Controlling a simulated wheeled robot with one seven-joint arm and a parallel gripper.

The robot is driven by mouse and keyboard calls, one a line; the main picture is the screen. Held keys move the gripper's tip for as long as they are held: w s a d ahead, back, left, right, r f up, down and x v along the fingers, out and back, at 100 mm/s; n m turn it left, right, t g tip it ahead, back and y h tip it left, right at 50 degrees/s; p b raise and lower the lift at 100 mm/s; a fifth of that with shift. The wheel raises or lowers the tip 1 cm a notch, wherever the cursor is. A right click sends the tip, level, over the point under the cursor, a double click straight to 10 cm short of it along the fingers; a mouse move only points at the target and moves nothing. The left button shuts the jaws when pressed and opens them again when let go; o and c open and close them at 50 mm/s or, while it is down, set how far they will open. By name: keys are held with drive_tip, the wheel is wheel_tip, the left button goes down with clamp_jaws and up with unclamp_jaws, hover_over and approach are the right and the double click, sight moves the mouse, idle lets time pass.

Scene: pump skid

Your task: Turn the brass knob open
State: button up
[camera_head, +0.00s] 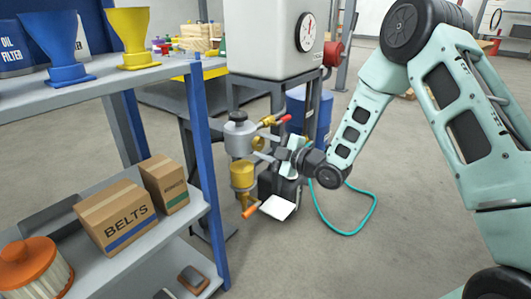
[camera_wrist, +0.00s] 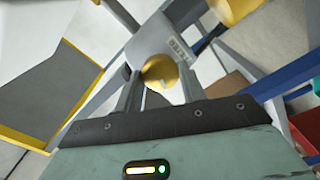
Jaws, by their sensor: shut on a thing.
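The brass knob (camera_wrist: 160,73) shows in the wrist view as a round golden disc between the two fingers of my gripper (camera_wrist: 160,92). The fingers are shut on it from both sides. In the head view my gripper (camera_head: 270,157) reaches in from the right to the side of the pump assembly (camera_head: 238,138). The knob is small there and mostly hidden by the gripper. Behind the knob in the wrist view is a grey body with lettering that I cannot read fully. A yellow cup-shaped part (camera_head: 242,174) hangs below the grey body.
A blue-framed shelf (camera_head: 205,130) with boxes and funnels stands at the left. A red-tipped lever (camera_head: 284,118) sits just above my gripper. An orange-tipped handle (camera_head: 250,211) is below. A teal hose (camera_head: 366,218) loops on the floor. Open floor lies at the front.

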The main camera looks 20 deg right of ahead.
drive_tip(key=shift+f+n+b, duration=0.1)
drive_tip(key=shift+n+b, duration=1.3)
drive_tip(key=shift+n, duration=0.5)
drive_tip(key=o, duration=1)
drive_tip(key=shift+c, duration=0.2)
drive_tip(key=shift+s+d, duration=0.1)
drive_tip(key=shift+s, duration=0.05)
drive_tip(key=p+v, duration=0.4)
drive_tip(key=v, duration=1.3)
